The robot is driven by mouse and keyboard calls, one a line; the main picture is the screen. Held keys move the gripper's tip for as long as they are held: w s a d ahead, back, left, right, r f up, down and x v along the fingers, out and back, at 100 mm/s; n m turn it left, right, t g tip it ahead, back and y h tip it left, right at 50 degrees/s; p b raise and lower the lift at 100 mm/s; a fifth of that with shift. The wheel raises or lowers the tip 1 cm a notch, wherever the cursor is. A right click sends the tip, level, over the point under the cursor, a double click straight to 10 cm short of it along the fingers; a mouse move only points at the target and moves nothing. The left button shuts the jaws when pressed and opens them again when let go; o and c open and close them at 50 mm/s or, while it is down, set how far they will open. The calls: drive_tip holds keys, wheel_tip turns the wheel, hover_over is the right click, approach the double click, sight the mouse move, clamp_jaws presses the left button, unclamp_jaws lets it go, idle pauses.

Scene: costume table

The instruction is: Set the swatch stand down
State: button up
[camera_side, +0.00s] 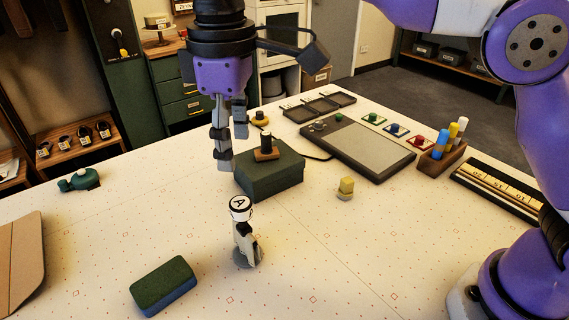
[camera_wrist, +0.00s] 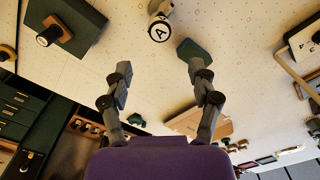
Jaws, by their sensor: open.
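A small upright stand (camera_side: 243,232) with a white round top lettered A, a black and white body and a grey round base is on the white table; I take it as the swatch stand. It also shows at the top of the wrist view (camera_wrist: 159,28), beyond the fingertips and apart from them. My gripper (camera_side: 233,148) points down with its fingers apart and empty. In the side view it hangs beside the dark green box's left end, above and behind the stand. In the wrist view the gripper (camera_wrist: 157,66) has only bare table between its fingertips.
The dark green box (camera_side: 270,178) carries a wooden block with a black knob (camera_side: 266,149). A green and blue block (camera_side: 163,286) lies front left. A yellow-topped piece (camera_side: 345,188), a grey board (camera_side: 358,147) and a wooden holder (camera_side: 440,160) are to the right.

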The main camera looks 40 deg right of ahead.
drive_tip(key=s+d+r+m+t, duration=0.1)
drive_tip(key=s+d+r+m, duration=0.1)
drive_tip(key=d, duration=0.4)
drive_tip(key=s+d+r+m+t, duration=0.1)
drive_tip(key=d+m, duration=0.1)
drive_tip(key=d, duration=0.4)
drive_tip(key=s+d+f+m+t, duration=0.3)
drive_tip(key=s+d+f+m, duration=0.2)
drive_tip(key=s+d+f, duration=0.2)
drive_tip(key=s+d, duration=0.2)
drive_tip(key=d, duration=0.1)
drive_tip(key=shift+s+d+t, duration=0.2)
drive_tip(key=shift+s+t, duration=0.1)
